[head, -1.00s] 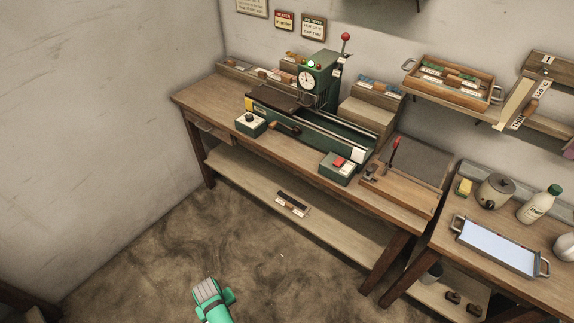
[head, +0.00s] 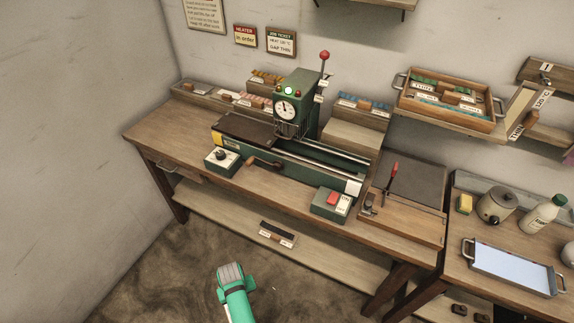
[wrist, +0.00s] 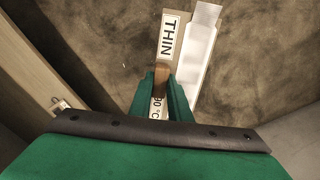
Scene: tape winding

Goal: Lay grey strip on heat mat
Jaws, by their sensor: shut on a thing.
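My gripper (wrist: 162,88) is shut on the wooden handle of a pale grey-white strip (wrist: 195,65). White labels sit by the handle; one reads THIN, and the lower one, partly hidden by the fingers, ends in "0 °C". The strip hangs over the brown floor. In the head view my gripper (head: 230,272) is low, in front of the bench, and the strip cannot be made out. A dark flat plate (head: 245,130) lies on the left of the green machine (head: 298,108). A dark grey mat (head: 415,178) lies on the bench's right end. I cannot tell which is the heat mat.
A dial box (head: 222,159) and red-button box (head: 331,203) stand along the bench's (head: 160,130) front. A dark labelled piece (head: 278,232) lies on the lower shelf. A metal tray (head: 512,268) and pot (head: 496,205) stand on the right table. Bare bench shows at left.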

